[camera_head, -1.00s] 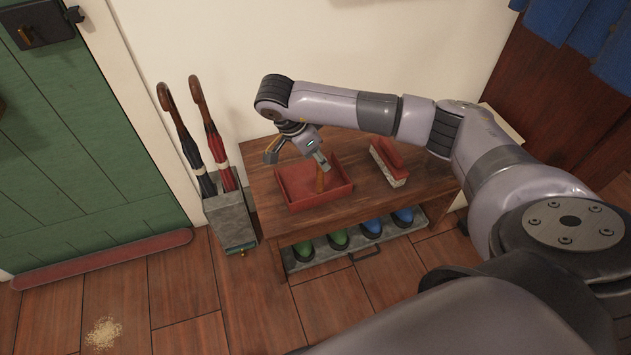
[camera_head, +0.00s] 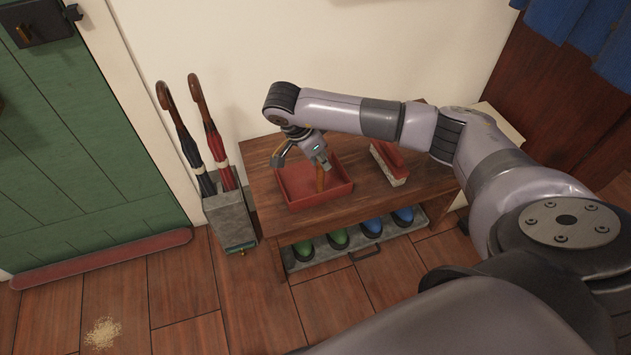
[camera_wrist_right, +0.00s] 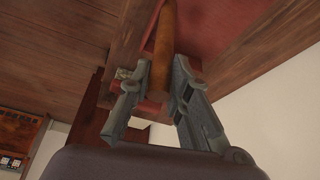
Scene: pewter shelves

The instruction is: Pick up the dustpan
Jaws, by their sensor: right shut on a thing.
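The dustpan (camera_head: 292,188) is a shallow red pan with a wooden handle (camera_head: 320,180). It appears to rest on the wooden bench (camera_head: 262,188). My right gripper (camera_head: 316,165) reaches down over it from above and is shut on the handle. In the right wrist view, the fingers (camera_wrist_right: 156,92) stand on either side of the brown handle (camera_wrist_right: 163,50), with the red pan (camera_wrist_right: 205,28) beyond. My left gripper is out of view.
A red brush (camera_head: 388,162) with pale bristles lies right of the dustpan. Green and blue shoes (camera_head: 338,238) sit on a tray below the bench. An umbrella stand (camera_head: 230,218) stands left. Pale crumbs (camera_head: 103,333) lie on the floor. A wall rises behind the bench.

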